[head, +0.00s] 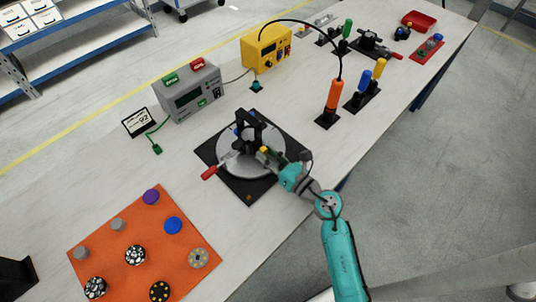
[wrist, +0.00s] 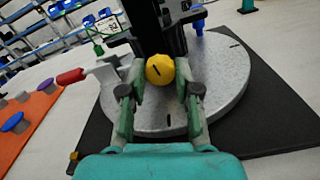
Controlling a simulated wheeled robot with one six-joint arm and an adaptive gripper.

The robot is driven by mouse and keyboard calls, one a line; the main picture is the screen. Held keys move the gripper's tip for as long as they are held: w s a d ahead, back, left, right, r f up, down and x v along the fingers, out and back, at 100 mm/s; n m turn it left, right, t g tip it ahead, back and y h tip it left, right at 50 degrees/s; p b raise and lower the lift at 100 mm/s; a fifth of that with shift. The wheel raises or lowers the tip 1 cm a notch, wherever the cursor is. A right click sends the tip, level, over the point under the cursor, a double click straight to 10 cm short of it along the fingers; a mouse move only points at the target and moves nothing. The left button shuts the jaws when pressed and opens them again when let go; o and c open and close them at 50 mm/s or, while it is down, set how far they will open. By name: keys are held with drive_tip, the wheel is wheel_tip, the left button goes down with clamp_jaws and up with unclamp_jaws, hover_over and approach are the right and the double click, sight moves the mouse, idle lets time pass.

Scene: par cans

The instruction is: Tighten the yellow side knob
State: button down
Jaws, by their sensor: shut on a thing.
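The yellow side knob (wrist: 160,69) is round with a dark slot line on its face, and sits on the side of a black upright fixture (wrist: 156,28). My gripper (wrist: 158,88) has its two green fingers on either side of the knob and is shut on it. In the head view my gripper (head: 268,156) reaches the fixture from the lower right, and a bit of the yellow knob (head: 263,149) shows by the fingers. The fixture stands on a round grey plate (head: 232,165) on a black base. A blue knob (wrist: 198,24) is on the fixture's far side.
A red-handled clamp (head: 209,172) lies at the plate's left edge. An orange mat (head: 100,240) with several knobs and discs is at the front left. A grey meter (head: 193,93), yellow box (head: 266,46) and orange-handled tool (head: 333,95) stand behind.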

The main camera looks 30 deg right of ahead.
drive_tip(key=shift+m, duration=1.6)
drive_tip(key=c, duration=0.8)
unclamp_jaws()
drive_tip(key=shift+f, duration=0.1)
